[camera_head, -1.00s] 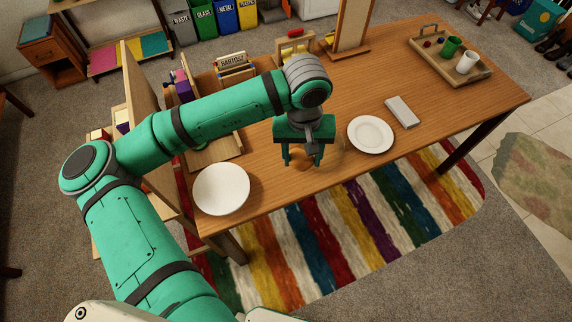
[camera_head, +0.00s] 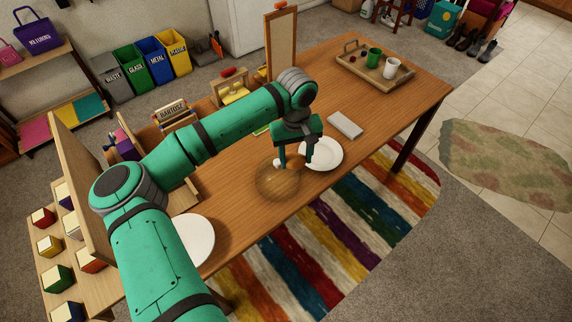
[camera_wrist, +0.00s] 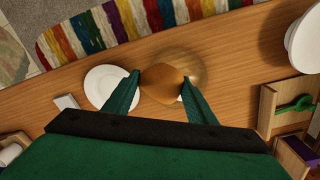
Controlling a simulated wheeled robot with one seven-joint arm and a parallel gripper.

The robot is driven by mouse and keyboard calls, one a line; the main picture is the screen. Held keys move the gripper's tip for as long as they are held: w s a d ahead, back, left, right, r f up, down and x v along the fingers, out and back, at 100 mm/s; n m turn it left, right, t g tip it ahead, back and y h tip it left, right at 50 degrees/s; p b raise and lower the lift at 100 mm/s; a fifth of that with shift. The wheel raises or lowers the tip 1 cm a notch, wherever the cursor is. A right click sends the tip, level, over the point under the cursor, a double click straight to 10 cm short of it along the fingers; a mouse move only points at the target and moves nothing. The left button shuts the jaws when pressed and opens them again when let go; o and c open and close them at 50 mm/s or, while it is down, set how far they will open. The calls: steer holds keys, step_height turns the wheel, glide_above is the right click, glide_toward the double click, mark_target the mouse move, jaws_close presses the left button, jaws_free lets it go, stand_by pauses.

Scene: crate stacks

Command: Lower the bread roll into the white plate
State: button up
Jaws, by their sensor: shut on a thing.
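My gripper (camera_head: 295,166) is over the table, at the left edge of the white plate (camera_head: 328,155). In the wrist view the brown bread roll (camera_wrist: 163,82) is held between the two green fingertips (camera_wrist: 162,76). The plate shows there too (camera_wrist: 98,90), beside the roll and partly behind the left finger. In the head view the roll is hard to make out behind the fingers. I cannot tell its exact height above the table.
A white bowl-like dish (camera_head: 196,240) sits at the near left, partly behind my arm. A grey slab (camera_head: 345,125) lies beyond the plate. A wooden tray (camera_head: 352,70) with two cups stands at the back right.

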glide_above(321, 155)
step_height(321, 155, down, 7)
stand_by(0.3)
stand_by(0.8)
steer(key=shift+f, duration=1)
steer(key=shift+f, duration=2.5)
stand_by(1.5)
steer(key=o, duration=1.1)
